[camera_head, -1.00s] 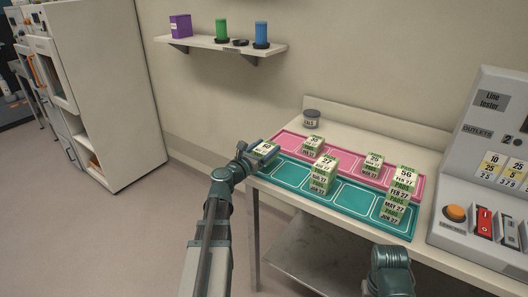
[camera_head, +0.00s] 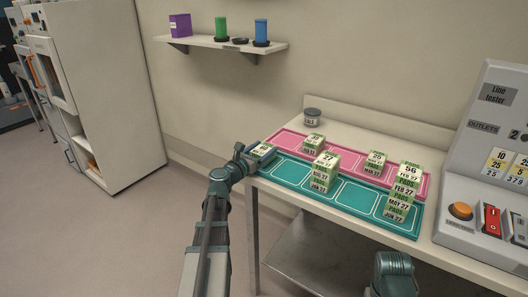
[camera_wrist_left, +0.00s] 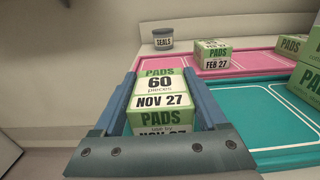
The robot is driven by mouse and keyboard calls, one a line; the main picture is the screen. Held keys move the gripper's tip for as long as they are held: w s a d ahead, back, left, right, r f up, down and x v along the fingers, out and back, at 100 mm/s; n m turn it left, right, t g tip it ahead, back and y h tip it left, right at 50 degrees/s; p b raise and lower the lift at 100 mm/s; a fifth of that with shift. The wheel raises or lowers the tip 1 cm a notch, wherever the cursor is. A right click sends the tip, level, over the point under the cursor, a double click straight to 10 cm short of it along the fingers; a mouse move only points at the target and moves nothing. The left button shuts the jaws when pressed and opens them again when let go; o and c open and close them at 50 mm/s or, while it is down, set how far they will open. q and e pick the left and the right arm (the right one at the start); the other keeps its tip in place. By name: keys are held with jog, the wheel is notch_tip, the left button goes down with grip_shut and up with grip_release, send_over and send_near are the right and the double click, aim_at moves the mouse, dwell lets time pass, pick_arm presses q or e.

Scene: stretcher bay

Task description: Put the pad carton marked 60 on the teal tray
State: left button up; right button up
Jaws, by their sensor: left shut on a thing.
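The pad carton marked 60 (camera_wrist_left: 160,88) shows in the left wrist view with "NOV 27" on it, between the two fingers of my left gripper (camera_wrist_left: 160,105). In the head view my left gripper (camera_head: 258,153) is shut on this carton at the left end of the teal tray (camera_head: 348,199). The carton is over or on that end; I cannot tell whether it touches the tray. A second PADS face shows directly below the 60 label, partly hidden by the gripper. My right arm shows at the lower right, but its gripper does not.
The pink tray (camera_head: 345,158) behind holds several cartons. On the teal tray stand a middle stack (camera_head: 325,172) and a taller right stack topped by 56 (camera_head: 409,170). A seals tin (camera_head: 312,116) stands behind. The line tester (camera_head: 490,160) bounds the right.

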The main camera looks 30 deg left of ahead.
pick_arm(q)
jog(key=shift+f, duration=0.15)
jog(key=o, duration=1.5)
jog(key=shift+r, duration=0.2)
jog(key=s, duration=1.2)
jog(key=shift+a, duration=0.45)
jog(key=shift+f, duration=0.1)
